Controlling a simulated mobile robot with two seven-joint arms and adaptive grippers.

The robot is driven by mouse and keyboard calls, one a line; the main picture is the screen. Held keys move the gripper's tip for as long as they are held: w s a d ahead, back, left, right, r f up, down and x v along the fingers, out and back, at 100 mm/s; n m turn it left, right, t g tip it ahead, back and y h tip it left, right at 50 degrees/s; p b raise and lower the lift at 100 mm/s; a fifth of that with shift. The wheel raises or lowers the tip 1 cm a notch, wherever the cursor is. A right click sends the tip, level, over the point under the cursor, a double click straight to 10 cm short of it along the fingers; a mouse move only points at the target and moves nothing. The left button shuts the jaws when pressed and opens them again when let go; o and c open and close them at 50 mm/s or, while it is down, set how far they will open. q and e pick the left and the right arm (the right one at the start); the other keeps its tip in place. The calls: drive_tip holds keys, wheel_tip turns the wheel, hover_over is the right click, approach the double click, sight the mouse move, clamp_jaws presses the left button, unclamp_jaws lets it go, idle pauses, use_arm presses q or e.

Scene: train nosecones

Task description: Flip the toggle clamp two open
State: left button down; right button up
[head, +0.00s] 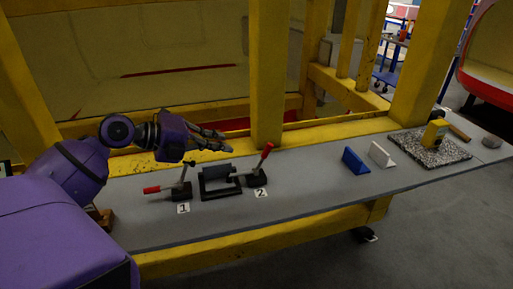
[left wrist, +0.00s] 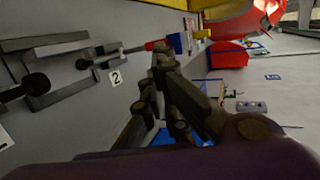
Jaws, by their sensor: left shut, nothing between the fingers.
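Toggle clamp two (head: 257,179) stands on the grey bench behind the label "2". Its red handle (head: 267,150) points up and leans slightly right. The clamp's red handle also shows in the left wrist view (left wrist: 154,46), beside my fingertips. My left gripper (head: 228,147) is shut and empty above the bench, left of the red handle in the head view. In the left wrist view its fingers (left wrist: 164,54) are together; I cannot tell whether they touch the handle. My right gripper is not in view.
Toggle clamp one (head: 182,192), its red handle low to the left, and a black frame (head: 222,193) stand left of clamp two. Blue (head: 355,161) and white (head: 381,155) wedges lie farther right. Yellow posts (head: 267,80) rise behind the bench. Bare bench lies between clamp two and the wedges.

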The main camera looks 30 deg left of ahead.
sight(266, 149)
use_arm(q)
drive_tip(key=p+x, duration=0.1)
drive_tip(key=x, duration=1)
drive_tip(key=shift+w+r, duration=0.15)
drive_tip(key=shift+w, duration=0.05)
drive_tip(key=shift+w+d+f+p, duration=0.25)
drive_tip(key=shift+w+f+p, duration=0.05)
drive_tip(key=shift+w+f, duration=0.1)
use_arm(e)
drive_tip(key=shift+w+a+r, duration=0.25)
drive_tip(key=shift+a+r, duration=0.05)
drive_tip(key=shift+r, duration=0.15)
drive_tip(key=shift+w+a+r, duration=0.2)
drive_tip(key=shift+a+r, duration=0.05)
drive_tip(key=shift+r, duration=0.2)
use_arm(q)
drive_tip(key=shift+w, duration=0.15)
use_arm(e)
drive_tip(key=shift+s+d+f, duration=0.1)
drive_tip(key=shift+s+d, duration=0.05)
